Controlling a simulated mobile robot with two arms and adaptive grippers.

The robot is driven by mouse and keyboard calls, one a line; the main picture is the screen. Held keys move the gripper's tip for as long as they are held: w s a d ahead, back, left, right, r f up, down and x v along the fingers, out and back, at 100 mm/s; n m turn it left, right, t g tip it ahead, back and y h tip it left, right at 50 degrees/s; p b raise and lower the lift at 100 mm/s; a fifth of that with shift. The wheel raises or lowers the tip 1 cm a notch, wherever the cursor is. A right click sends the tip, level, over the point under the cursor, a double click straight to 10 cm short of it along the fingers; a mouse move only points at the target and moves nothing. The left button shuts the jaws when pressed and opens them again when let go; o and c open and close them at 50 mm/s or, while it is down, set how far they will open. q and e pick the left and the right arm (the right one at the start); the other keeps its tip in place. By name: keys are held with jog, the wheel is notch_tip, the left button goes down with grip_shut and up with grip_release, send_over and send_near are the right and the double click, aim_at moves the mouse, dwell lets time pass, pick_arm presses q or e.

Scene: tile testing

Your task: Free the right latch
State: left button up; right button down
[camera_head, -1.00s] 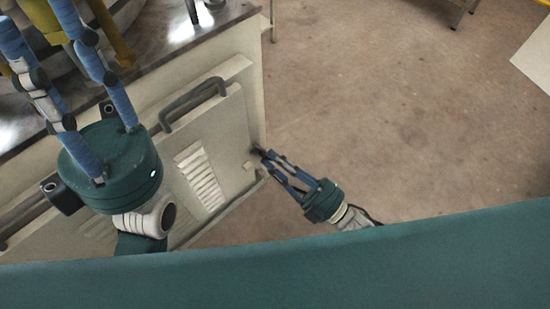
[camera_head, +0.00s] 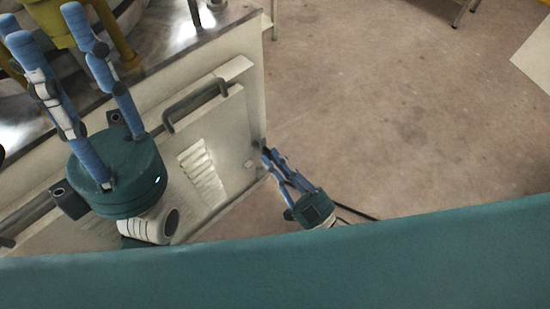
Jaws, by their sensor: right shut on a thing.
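A pale panel (camera_head: 175,160) with a dark handle (camera_head: 195,104) and a ribbed vent (camera_head: 203,172) is on the front of the machine. At its right edge, my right gripper (camera_head: 268,154) has its blue fingers close together, shut on a small dark part, which I take for the right latch; the fingertips mostly hide it. My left gripper (camera_head: 40,17) is in front of the panel's left part, pointing up in the picture. Its blue fingers are wide apart with nothing seen between them, and its body covers part of the panel.
The machine's metal top (camera_head: 168,48) is behind the panel, with yellow parts (camera_head: 104,25) at upper left. The concrete floor (camera_head: 390,100) to the right is open. Table legs (camera_head: 463,12) stand at the top right, and a pale flat surface (camera_head: 535,55) lies at the far right.

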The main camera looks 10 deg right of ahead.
jog(key=shift+f, duration=0.1)
jog(key=c, duration=1.7)
grip_release()
jog(key=shift+d, duration=0.1)
notch_tip(320, 180, up, 10)
jog(key=shift+r, duration=0.1)
jog(key=shift+s, duration=0.15)
